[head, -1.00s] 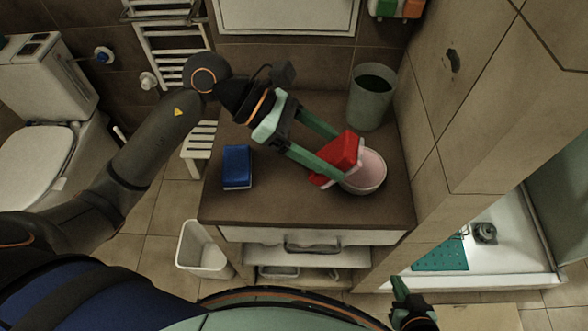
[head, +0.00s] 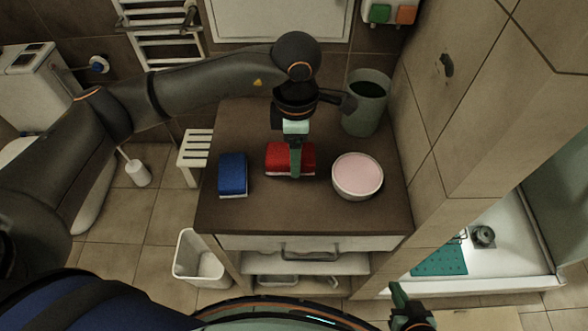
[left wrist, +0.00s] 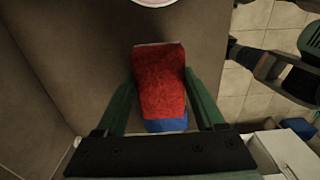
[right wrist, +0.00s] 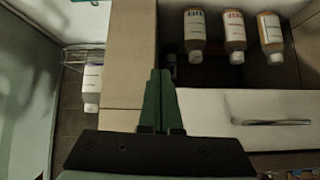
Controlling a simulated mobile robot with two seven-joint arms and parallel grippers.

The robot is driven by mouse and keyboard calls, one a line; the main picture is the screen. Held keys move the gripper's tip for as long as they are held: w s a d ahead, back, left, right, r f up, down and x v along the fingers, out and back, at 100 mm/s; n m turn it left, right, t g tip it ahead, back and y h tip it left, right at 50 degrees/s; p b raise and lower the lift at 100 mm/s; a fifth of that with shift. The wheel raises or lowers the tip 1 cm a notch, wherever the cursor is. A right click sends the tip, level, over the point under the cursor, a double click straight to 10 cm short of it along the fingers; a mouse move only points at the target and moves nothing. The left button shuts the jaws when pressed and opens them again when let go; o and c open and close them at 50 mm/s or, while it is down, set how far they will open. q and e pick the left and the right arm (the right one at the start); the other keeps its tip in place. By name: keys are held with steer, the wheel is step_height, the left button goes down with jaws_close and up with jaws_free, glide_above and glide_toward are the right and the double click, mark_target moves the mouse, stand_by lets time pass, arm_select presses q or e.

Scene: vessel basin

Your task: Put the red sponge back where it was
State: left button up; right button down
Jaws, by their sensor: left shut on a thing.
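The red sponge (head: 278,153) with a pale underside is at the middle of the brown counter, between the blue sponge (head: 232,174) and the white bowl (head: 358,192) with pink contents. My left gripper (head: 295,172) is above it, shut on it. In the left wrist view the red sponge (left wrist: 160,80) lies between the two fingers (left wrist: 160,92), and the blue sponge (left wrist: 166,125) shows just behind it. I cannot tell whether the red sponge touches the counter. My right gripper (head: 398,291) is low at the right, away from the counter, its fingers (right wrist: 157,75) together and empty.
A grey-green bin (head: 365,115) stands at the counter's back right corner. The tiled wall (head: 440,130) bounds the right side. The counter (head: 290,215) is bare along its front. A white bin (head: 198,262) stands on the floor at the left.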

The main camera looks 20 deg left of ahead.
arm_select(q)
step_height(320, 180, down, 6)
steer(key=shift+f, duration=0.1)
stand_by(0.4)
steer(key=o, duration=1.2)
step_height(320, 180, up, 12)
steer(key=shift+r, duration=0.1)
